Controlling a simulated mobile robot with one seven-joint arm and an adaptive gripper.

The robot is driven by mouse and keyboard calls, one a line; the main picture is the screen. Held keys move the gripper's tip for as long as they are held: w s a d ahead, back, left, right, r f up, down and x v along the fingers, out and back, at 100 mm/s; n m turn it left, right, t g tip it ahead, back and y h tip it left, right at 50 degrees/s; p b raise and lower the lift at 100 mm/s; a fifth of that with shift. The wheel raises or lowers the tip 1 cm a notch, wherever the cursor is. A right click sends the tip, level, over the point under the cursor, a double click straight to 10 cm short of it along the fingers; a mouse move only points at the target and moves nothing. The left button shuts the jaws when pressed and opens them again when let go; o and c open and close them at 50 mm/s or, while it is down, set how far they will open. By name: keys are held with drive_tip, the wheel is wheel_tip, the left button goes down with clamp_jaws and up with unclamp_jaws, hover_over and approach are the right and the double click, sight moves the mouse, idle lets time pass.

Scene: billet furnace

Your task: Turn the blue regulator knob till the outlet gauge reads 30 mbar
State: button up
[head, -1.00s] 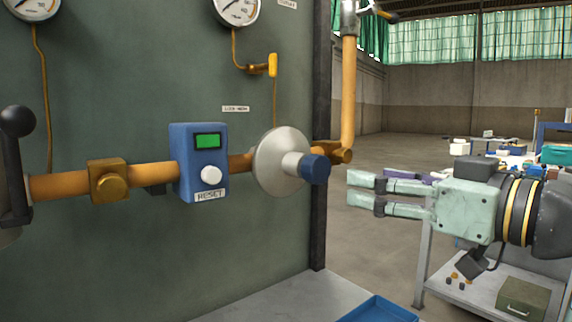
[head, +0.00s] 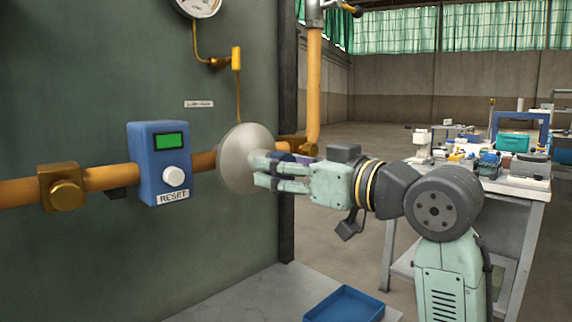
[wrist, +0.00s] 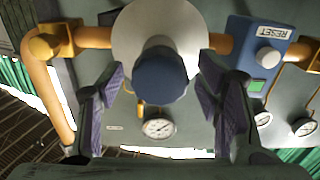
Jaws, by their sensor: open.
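The blue regulator knob (wrist: 160,76) sits on the front of a round silver regulator body (head: 233,160). In the wrist view the knob lies between the two finger pads of my gripper (wrist: 152,100), with a gap showing on both sides. In the head view my gripper (head: 262,174) reaches in from the right, and its fingers hide most of the knob. The gripper is open. A gauge (head: 200,5) is cut off at the top of the head view. A gauge below the knob in the wrist view (wrist: 159,128) shows whole, but its reading is too small to tell.
A blue box with a green display (head: 160,165) and a white reset button is left of the regulator on the orange pipe (head: 107,177). A blue tray (head: 345,304) lies on the bench below. A cluttered table (head: 520,187) stands at the right.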

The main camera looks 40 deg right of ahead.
drive_tip(key=shift+c, duration=0.3)
drive_tip(key=c, duration=1.1)
